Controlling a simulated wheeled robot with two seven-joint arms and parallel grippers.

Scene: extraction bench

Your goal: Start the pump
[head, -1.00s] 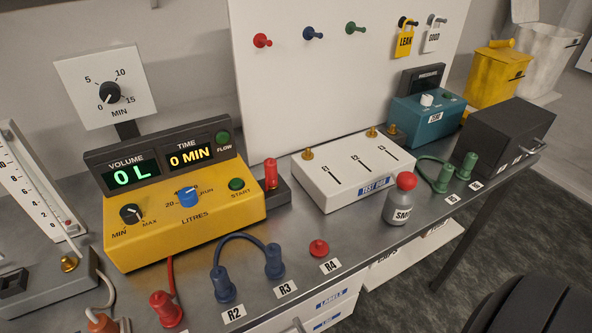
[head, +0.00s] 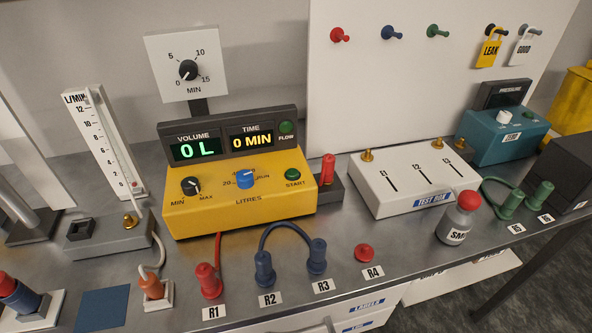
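The yellow pump (head: 240,195) stands on the bench in the middle of the head view. Its displays read VOLUME 0 L (head: 195,151) and TIME 0 MIN (head: 251,140). The green START button (head: 292,174) is at the right of its top face, and a green FLOW lamp or button (head: 286,128) is beside the displays. A black MIN–MAX knob (head: 191,186) and a blue LITRES knob (head: 245,179) sit on the panel; the blue knob's exact setting is hard to read. Neither of my grippers is in view.
A MIN dial (head: 188,70) stands behind the pump. A red-tipped post (head: 327,170) is close right of it. Red (head: 207,282) and blue (head: 264,270) connectors stand in front, with a white test box (head: 400,190) and sample bottle (head: 458,219) to the right. A flow gauge (head: 105,140) is left.

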